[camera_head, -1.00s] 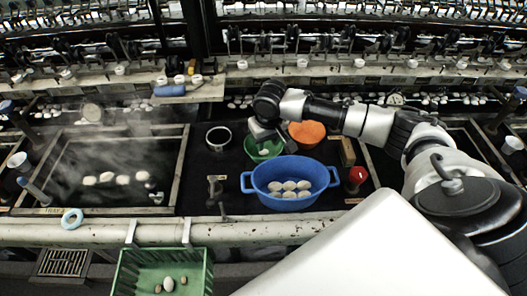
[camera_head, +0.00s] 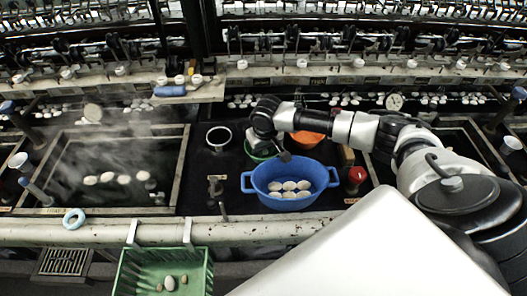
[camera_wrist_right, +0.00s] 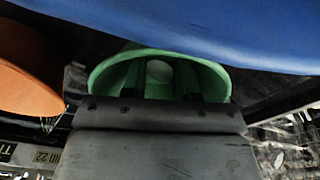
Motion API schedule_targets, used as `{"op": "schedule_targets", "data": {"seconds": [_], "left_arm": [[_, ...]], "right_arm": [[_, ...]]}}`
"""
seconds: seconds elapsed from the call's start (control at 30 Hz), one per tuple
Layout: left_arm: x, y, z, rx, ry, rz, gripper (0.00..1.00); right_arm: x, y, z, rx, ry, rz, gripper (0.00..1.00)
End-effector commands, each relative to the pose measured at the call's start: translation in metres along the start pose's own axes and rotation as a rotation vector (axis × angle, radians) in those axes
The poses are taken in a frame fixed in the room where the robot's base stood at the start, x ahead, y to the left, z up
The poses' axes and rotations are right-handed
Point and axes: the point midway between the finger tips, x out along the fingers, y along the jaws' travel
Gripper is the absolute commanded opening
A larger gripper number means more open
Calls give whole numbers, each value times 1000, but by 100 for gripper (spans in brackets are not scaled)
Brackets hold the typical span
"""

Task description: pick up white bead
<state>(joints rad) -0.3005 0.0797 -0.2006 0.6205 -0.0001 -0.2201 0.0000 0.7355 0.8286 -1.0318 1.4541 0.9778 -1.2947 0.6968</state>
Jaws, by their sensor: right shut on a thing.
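My right gripper (camera_head: 283,154) reaches down behind the back rim of the blue basin, beside the green bowl (camera_head: 258,151), which the arm partly covers. In the right wrist view, a small pale white bead (camera_wrist_right: 160,70) shows between the dark fingertips (camera_wrist_right: 160,84), with the green bowl (camera_wrist_right: 105,72) around it in the picture. The gripper is shut on the bead; the exact contact is dark and hard to see. The bead is hidden in the head view. My left gripper is not in view.
The blue basin (camera_head: 262,187) with several white cocoons stands close in front of the gripper. An orange bowl (camera_head: 309,138) is behind the arm. A dark round pot (camera_head: 218,137) stands left, a red-topped object (camera_head: 356,175) right. A green crate (camera_head: 137,285) is at the front.

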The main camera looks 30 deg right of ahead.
Motion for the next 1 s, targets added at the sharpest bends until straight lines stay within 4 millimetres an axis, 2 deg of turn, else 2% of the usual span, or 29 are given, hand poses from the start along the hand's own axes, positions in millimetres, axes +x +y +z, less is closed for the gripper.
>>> {"op": "schedule_targets", "data": {"seconds": [0.33,0.47,0.57,1.0], "left_arm": [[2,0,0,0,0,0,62],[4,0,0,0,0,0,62],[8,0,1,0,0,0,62],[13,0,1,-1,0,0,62]], "right_arm": [[-7,0,-1,0,2,-2,24],[-22,0,-3,0,3,-1,24],[-42,0,-6,-1,6,-2,24],[-93,29,60,0,1,3,24]]}}
